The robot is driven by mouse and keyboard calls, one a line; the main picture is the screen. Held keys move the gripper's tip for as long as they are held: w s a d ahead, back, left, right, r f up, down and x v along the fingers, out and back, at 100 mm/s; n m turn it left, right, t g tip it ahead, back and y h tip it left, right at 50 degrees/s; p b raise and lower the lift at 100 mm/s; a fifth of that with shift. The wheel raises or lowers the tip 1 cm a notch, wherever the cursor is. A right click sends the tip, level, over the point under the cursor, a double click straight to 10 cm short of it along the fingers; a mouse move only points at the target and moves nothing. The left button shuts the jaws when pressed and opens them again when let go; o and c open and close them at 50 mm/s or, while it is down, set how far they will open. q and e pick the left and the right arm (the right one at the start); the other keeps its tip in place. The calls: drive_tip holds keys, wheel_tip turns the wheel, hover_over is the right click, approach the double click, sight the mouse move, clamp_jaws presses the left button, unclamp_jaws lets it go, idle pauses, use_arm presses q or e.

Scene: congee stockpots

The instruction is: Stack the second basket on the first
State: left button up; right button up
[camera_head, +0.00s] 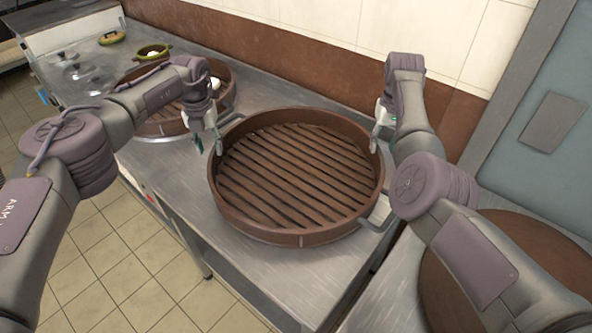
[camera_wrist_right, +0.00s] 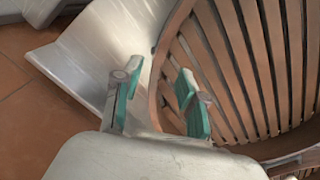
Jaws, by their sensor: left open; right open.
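A large round brown basket (camera_head: 296,239) with a slatted floor stands empty on the metal counter in the head view. A second round brown basket (camera_head: 166,128) with pale round items in it stands further left, partly hidden by my left arm. My left gripper (camera_head: 208,146) is open at the left rim of the empty basket. My right gripper (camera_head: 377,138) is open at its right back rim. In the right wrist view, the basket's wall (camera_wrist_right: 156,92) passes between the open fingers of that gripper (camera_wrist_right: 158,76); I see no closed grip.
The metal counter (camera_head: 177,185) has free room in front of the baskets. Pots with lids (camera_head: 84,72) and a small green bowl (camera_head: 150,52) stand at the back left. A round brown board or lid (camera_head: 545,250) lies at right, partly behind my right arm. A tiled wall backs the counter.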

sight(212, 156)
use_arm(q)
drive_tip(key=shift+f, duration=2.8)
use_arm(e)
drive_tip(key=shift+f, duration=2.8)
use_arm(q)
clamp_jaws()
use_arm(e)
clamp_jaws()
use_arm(q)
drive_tip(key=shift+w+r, duration=0.1)
use_arm(e)
drive_tip(key=shift+w+r, duration=0.1)
drive_tip(key=shift+r, duration=0.05)
